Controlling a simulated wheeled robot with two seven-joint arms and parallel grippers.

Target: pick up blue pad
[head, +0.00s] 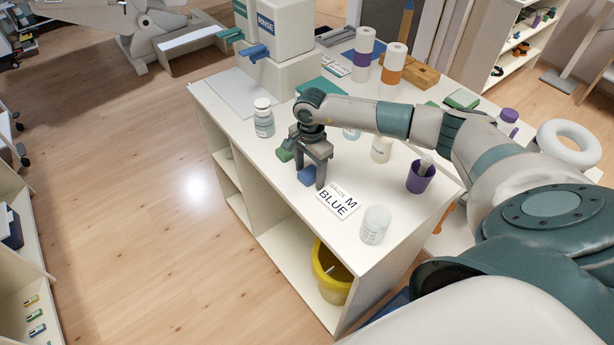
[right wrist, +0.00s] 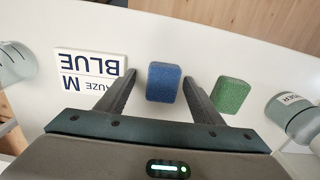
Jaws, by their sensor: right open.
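The blue pad (head: 307,175) lies on the white counter top below my right gripper. In the right wrist view the blue pad (right wrist: 163,82) sits between the two finger tips, with a gap on each side. My right gripper (head: 314,172) points down and is open; its fingers (right wrist: 160,95) are apart and hold nothing. In the head view a finger partly hides the pad. I cannot tell how high the fingertips are above the counter. My left gripper is not in view.
A green pad (right wrist: 231,95) lies just beside one finger. A card reading "GAUZE M BLUE" (head: 338,201) lies on the other side. A clear jar (head: 375,225), a purple cup (head: 420,177) and a lidded bottle (head: 263,117) stand nearby. The counter's edge (head: 290,235) is close.

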